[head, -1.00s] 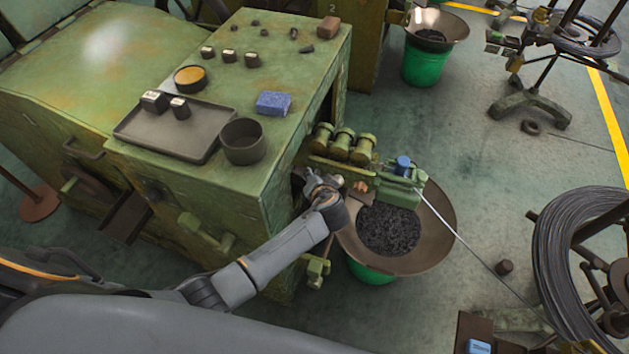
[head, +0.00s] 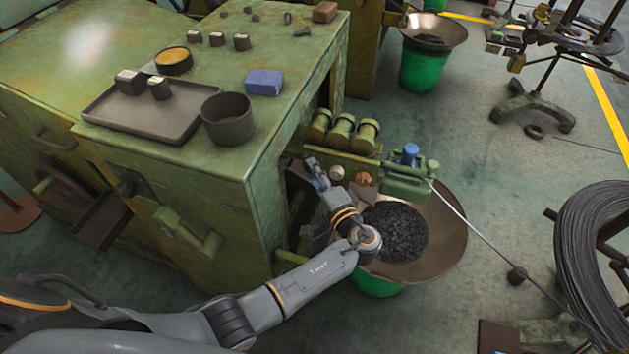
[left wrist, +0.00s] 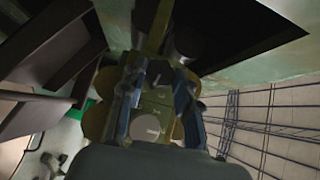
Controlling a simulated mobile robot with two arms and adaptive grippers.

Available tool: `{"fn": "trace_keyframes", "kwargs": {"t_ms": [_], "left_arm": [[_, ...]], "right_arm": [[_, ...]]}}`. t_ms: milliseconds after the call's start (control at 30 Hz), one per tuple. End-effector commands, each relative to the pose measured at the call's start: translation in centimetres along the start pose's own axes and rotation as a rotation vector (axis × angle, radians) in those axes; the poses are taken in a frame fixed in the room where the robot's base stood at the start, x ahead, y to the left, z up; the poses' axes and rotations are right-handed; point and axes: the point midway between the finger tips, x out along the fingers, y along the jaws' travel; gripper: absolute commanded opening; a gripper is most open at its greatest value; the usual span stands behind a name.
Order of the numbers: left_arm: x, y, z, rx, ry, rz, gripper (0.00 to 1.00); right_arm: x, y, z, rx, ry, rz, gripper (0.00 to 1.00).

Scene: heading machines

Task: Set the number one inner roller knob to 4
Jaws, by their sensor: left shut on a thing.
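The roller unit is on the green machine's right side, with several olive rollers (head: 340,131) in a row. Below them are a pale knob (head: 337,173) and a brown knob (head: 362,179). My left gripper (head: 315,172) is at the unit's inner end, left of the pale knob. It is shut on a small part there, seemingly a knob, whose number and setting I cannot read. In the left wrist view the fingers (left wrist: 157,80) flank a dim green part with a pale round face (left wrist: 145,127). My right gripper is out of view.
A wide brown pan (head: 440,232) of dark pieces on a green bucket stands under the unit. A wire (head: 468,225) runs in from a coil (head: 590,250) at right. The cabinet top holds a tray (head: 150,118) and cup (head: 228,120).

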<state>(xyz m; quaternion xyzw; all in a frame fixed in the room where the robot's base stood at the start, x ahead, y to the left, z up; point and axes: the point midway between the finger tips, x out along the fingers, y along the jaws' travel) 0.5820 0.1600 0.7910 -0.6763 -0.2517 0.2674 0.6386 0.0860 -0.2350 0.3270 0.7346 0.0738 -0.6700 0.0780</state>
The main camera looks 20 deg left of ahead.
Motion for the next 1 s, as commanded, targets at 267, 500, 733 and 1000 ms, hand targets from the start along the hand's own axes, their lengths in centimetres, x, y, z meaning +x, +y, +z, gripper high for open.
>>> {"fn": "trace_keyframes", "kwargs": {"t_ms": [267, 500, 733, 1000], "left_arm": [[0.1, 0.5, 0.0, 0.1, 0.001, -0.101, 0.0], [0.1, 0.3, 0.0, 0.137, 0.003, -0.137, 0.0], [0.1, 0.2, 0.0, 0.142, 0.003, -0.142, 0.0], [0.1, 0.2, 0.0, 0.141, 0.003, -0.142, 0.44]], "right_arm": [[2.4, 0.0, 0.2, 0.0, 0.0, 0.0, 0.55], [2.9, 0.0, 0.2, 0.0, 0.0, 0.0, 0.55], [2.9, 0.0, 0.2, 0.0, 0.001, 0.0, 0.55], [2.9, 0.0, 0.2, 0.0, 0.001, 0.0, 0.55]]}}
